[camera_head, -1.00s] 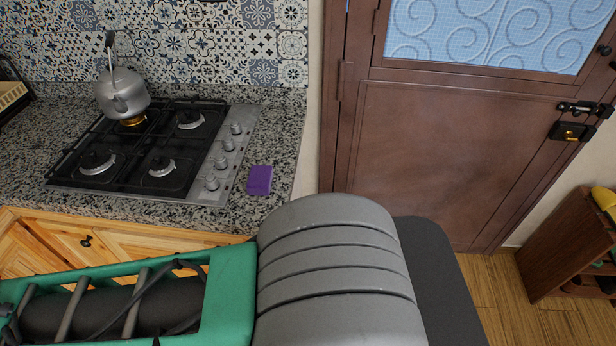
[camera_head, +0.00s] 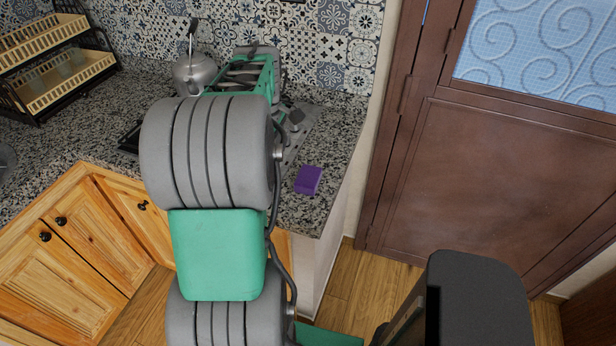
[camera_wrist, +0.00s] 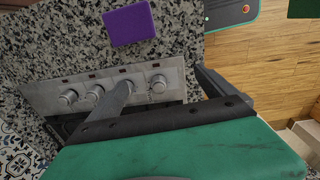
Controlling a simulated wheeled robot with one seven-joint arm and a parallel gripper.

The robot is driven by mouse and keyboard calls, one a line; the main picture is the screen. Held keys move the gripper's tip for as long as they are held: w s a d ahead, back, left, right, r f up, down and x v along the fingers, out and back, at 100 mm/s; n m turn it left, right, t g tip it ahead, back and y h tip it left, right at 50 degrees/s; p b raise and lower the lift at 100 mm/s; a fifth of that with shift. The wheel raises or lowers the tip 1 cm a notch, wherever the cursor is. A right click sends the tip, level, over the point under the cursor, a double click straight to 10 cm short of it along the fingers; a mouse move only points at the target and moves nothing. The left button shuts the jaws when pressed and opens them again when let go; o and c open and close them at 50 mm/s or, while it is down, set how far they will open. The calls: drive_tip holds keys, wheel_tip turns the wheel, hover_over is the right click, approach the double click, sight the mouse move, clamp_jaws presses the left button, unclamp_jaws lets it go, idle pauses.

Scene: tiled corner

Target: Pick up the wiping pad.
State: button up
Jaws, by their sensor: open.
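The wiping pad is a small purple block (camera_head: 308,180) lying flat on the granite counter, right of the stove and near the counter's front edge. It also shows at the top of the wrist view (camera_wrist: 128,23). My gripper (camera_wrist: 163,80) is open, with its two dark fingers spread and nothing between them. In the wrist view it is over the stove's knob panel, apart from the pad. In the head view my arm reaches over the stove and hides most of it.
The gas stove's knob panel (camera_wrist: 110,90) lies beneath my fingers. A metal kettle (camera_head: 194,74) stands at the back of the counter (camera_head: 345,130). A dish rack (camera_head: 55,70) is at far left. A tiled wall rises behind and a brown door (camera_head: 480,180) is at right. Counter around the pad is clear.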

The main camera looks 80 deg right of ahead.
sight(308, 175)
drive_tip(key=shift+o, duration=0.2)
drive_tip(key=s+d, duration=0.1)
drive_tip(key=s, duration=0.1)
drive_tip(key=s+d, duration=0.1)
drive_tip(key=s, duration=0.2)
drive_tip(key=s+d+f, duration=0.1)
drive_tip(key=s, duration=0.1)
drive_tip(key=shift+s+d, duration=0.3)
drive_tip(key=shift+s, duration=0.1)
drive_tip(key=f, duration=0.2)
drive_tip(key=f+p, duration=0.1)
drive_tip(key=f, duration=0.2)
drive_tip(key=f+p, duration=0.1)
drive_tip(key=f, duration=0.1)
drive_tip(key=shift+s+f, duration=0.35)
drive_tip(key=c, duration=1.4)
